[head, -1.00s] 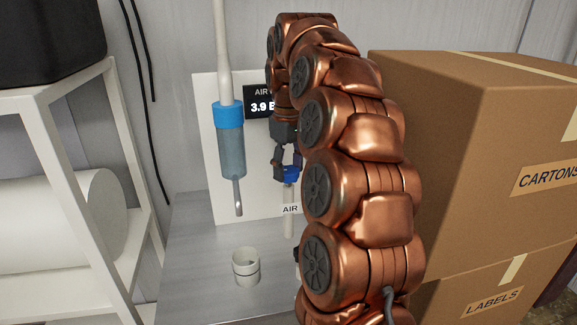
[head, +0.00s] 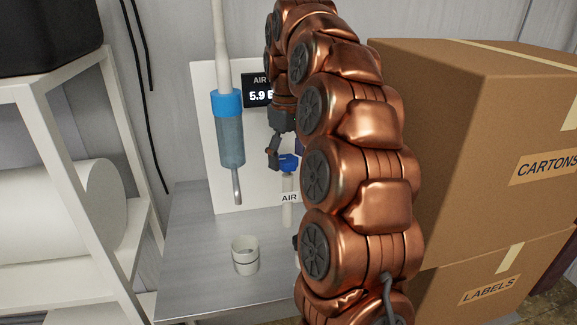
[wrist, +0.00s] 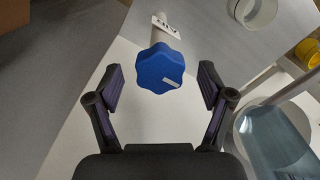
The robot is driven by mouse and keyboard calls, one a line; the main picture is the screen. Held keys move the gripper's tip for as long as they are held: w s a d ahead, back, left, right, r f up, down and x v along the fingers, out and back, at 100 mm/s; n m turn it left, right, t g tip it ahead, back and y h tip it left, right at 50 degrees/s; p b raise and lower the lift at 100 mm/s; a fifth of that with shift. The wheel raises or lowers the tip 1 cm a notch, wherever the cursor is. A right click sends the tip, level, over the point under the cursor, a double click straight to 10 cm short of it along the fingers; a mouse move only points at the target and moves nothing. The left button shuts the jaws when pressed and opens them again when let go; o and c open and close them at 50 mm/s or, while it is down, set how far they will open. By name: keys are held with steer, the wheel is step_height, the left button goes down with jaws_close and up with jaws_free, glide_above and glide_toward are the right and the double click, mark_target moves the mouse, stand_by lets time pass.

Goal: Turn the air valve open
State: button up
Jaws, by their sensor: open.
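The air valve has a blue lobed knob (head: 289,161) on top of a pale upright pipe with an AIR tag, partly hidden by my arm in the head view. The wrist view shows the knob (wrist: 160,69) with a small white mark on its face. My gripper (wrist: 160,88) is open, its two fingers apart on either side of the knob and not touching it. In the head view my gripper (head: 280,160) is above and around the knob, its right finger mostly hidden. The air display (head: 259,94) on the white panel shows a reading starting with 5.9.
A blue-capped filter cylinder (head: 229,135) hangs left of the valve. A pale cup (head: 245,255) stands on the grey bench (head: 190,235). Cardboard boxes (head: 470,150) are stacked at the right. A white shelf (head: 75,160) stands at the left.

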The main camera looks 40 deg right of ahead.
steer(key=shift+m, duration=0.4)
